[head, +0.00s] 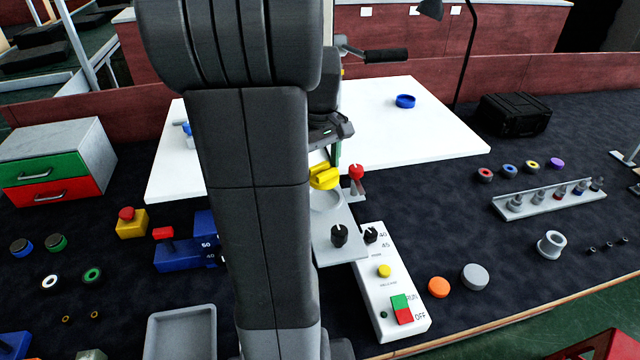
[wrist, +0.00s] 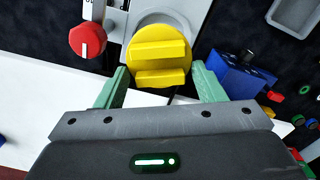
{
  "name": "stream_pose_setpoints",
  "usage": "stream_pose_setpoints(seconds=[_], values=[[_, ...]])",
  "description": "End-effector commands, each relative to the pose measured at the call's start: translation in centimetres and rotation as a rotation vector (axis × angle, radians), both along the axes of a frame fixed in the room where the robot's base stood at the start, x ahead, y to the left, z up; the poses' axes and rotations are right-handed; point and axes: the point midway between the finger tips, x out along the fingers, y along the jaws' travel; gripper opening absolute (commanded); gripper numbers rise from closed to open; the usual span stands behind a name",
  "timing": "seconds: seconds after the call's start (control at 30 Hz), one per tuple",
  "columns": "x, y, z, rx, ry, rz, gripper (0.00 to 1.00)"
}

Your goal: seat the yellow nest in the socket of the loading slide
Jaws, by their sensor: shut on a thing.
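The yellow nest (wrist: 160,60) is a round disc with raised bars, and it sits between the two green fingers of my gripper (wrist: 160,72) in the wrist view. In the head view the yellow nest (head: 323,177) shows just beyond the round pale socket (head: 326,201) of the grey loading slide (head: 330,245). In the wrist view the nest overlaps the edge of the socket (wrist: 165,21) and hides part of it. The nest looks apart from the socket's centre; its height above the slide is hard to tell. My arm hides much of the gripper in the head view.
A red knob (wrist: 88,40) stands close beside the nest. A blue block (wrist: 240,75) lies on the other side. A white board (head: 430,125) is behind.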

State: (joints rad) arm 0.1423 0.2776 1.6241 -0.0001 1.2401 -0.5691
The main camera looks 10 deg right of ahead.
Motion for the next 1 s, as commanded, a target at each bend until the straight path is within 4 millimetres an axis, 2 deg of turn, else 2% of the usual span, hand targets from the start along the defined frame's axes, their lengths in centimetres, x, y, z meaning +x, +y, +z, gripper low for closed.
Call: stream_pose_setpoints(seconds=[0.03,0.43,0.83,0.87,0.97,1.0], values=[[-0.1,0.0,-0.9,0.001,0.004,0.0,0.4],[-0.1,0.0,-5.5,0.001,0.004,0.0,0.4],[0.0,0.0,-6.1,0.0,0.0,0.0,0.4],[0.0,0.0,-6.1,0.0,-0.001,0.0,0.65],[0.0,0.0,-6.0,0.0,-0.001,0.0,0.85],[0.0,0.0,-6.0,0.0,-0.001,0.0,0.85]])
